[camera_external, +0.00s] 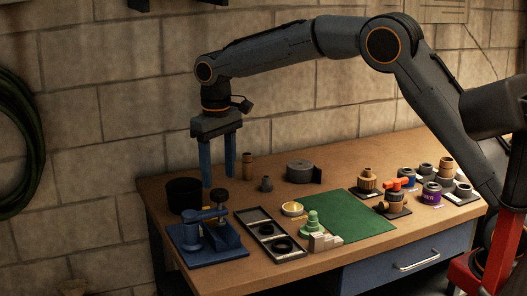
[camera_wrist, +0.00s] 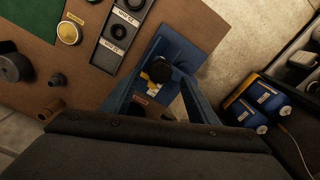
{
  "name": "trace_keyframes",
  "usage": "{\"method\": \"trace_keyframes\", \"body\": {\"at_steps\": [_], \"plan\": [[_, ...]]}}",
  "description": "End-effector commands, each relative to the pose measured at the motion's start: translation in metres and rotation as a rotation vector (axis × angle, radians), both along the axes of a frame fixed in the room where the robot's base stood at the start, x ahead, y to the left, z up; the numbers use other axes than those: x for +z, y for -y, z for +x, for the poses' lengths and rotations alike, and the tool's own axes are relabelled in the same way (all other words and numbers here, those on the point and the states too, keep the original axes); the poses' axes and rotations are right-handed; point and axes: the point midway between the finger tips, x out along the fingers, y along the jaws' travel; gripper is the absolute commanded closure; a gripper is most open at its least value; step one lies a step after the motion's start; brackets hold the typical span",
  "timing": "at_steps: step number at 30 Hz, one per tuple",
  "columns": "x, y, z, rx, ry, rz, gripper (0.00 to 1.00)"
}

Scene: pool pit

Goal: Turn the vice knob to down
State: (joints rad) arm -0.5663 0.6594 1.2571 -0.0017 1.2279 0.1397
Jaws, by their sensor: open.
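The blue vice (camera_external: 196,238) is bolted-looking and low on its blue base plate at the front left of the bench. A black round knob (camera_external: 220,196) tops a stem at its back right. In the wrist view the knob (camera_wrist: 158,70) lies between the blue fingers, over the vice's blue plate (camera_wrist: 188,53). My gripper (camera_external: 218,181) hangs pointing down above and behind the vice, its two blue fingers open and empty. The fingertips are just above the knob's height in the picture, and I see no contact. The knob's turn position is too small to read.
A black cup (camera_external: 183,195) stands left of the gripper. A dark tray (camera_external: 270,236) with round parts lies right of the vice, then a green mat (camera_external: 348,226). A brown cylinder (camera_external: 247,166) and a grey cone (camera_external: 266,184) stand behind. The bench's left edge is close.

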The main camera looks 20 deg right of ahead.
Motion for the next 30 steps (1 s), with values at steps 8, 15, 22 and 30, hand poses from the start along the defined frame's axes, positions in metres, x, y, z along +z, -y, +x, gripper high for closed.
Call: {"method": "trace_keyframes", "body": {"at_steps": [8,15,22,30], "plan": [[-0.036,0.000,0.000,0.000,0.000,0.001,0.46],[-0.045,-0.001,0.000,0.001,0.001,0.003,0.46],[-0.045,-0.001,0.000,0.001,0.002,0.003,0.58],[-0.045,-0.001,0.000,0.000,0.002,0.003,0.87]]}}
